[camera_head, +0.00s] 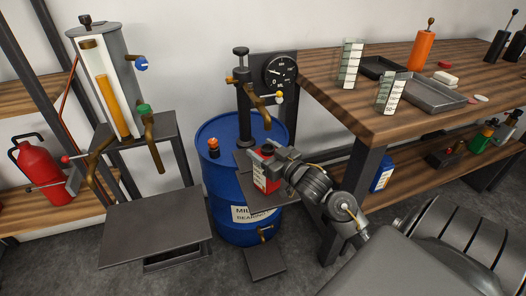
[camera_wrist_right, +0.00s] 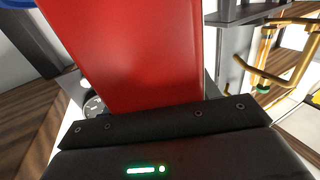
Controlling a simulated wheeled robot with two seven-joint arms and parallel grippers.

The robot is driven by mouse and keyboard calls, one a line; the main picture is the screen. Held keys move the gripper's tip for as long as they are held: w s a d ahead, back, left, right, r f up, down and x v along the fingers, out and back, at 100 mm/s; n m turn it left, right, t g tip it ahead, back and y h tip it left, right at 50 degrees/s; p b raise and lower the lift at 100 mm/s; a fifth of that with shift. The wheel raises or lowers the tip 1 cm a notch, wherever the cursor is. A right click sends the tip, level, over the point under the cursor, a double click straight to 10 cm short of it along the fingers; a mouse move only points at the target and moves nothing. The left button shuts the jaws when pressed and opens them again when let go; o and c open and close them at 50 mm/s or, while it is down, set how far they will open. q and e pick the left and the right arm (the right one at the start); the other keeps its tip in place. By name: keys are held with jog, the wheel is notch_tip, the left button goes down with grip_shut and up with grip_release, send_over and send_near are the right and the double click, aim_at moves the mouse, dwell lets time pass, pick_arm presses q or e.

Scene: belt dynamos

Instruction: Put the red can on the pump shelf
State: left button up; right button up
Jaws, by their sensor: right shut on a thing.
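The red can (camera_head: 264,176), with a pale label, is held upright by my right gripper (camera_head: 270,158) in front of the blue drum. In the right wrist view the can (camera_wrist_right: 135,50) fills the upper middle, close against the dark gripper body. The gripper is shut on it. A dark flat shelf (camera_head: 245,188) juts out at the drum's front, below the pump spout (camera_head: 261,108). The can is over or on this shelf; I cannot tell whether its base touches. My left gripper is not in view.
The blue drum (camera_head: 215,180) carries the pump and a round gauge (camera_head: 280,71). A wooden bench (camera_head: 330,92) with trays stands right. A dark stand with a flat plate (camera_head: 150,228) is at left. A small low plate (camera_head: 264,262) lies in front of the drum.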

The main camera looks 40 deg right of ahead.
jog(key=o, duration=1.6)
jog(key=shift+f, duration=0.1)
jog(key=shift+c, duration=0.2)
jog(key=shift+s, duration=0.2)
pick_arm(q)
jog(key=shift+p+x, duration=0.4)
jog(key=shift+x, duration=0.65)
pick_arm(e)
jog(key=s, duration=1.1)
jog(key=shift+s+d, duration=0.3)
jog(key=shift+d, duration=0.05)
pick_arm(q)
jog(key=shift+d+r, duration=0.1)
